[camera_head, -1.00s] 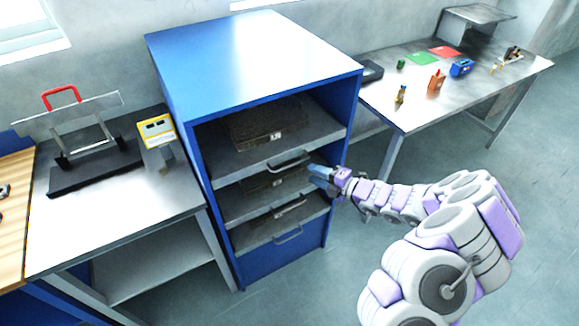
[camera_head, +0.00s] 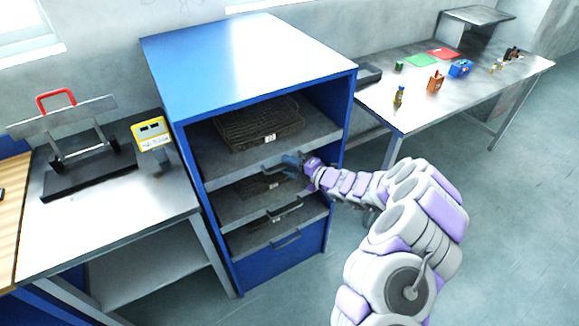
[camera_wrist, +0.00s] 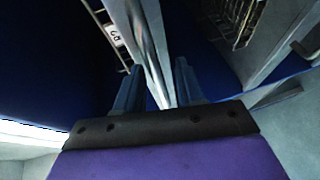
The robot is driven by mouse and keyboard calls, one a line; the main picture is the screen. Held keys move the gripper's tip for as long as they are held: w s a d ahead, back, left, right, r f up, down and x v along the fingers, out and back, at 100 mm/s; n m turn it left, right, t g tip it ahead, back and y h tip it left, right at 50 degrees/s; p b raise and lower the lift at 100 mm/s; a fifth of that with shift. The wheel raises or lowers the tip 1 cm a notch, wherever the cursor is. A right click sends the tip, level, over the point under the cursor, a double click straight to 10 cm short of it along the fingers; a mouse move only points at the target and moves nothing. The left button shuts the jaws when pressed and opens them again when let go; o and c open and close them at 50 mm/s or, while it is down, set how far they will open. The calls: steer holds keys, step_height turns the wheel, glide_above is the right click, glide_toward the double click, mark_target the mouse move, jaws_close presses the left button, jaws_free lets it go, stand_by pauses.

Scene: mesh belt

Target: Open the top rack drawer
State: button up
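The blue rack (camera_head: 255,65) stands in the middle of the head view. Its top drawer (camera_head: 225,168) is a grey tray holding a dark mesh belt (camera_head: 258,122) with a small label. The top drawer's handle (camera_head: 269,166) is a grey bar on its front, partly hidden by my gripper (camera_head: 291,160). My gripper is at the right part of this handle. In the wrist view, the two fingers of my gripper (camera_wrist: 158,88) stand apart, with a grey bar (camera_wrist: 150,50) running between them. A gap seems to show beside the bar; contact is unclear.
Two lower drawers with handles (camera_head: 285,212) (camera_head: 286,240) sit below. A left bench (camera_head: 110,220) carries a red-handled stand (camera_head: 85,180) and a yellow device (camera_head: 153,133). A right table (camera_head: 430,110) holds small items. The floor before the rack is clear.

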steer(key=shift+a+f, duration=0.1)
steer(key=shift+a, duration=0.7)
steer(key=c, duration=0.5)
steer(key=shift+s, duration=0.1)
jaws_close()
steer(key=shift+d, duration=0.3)
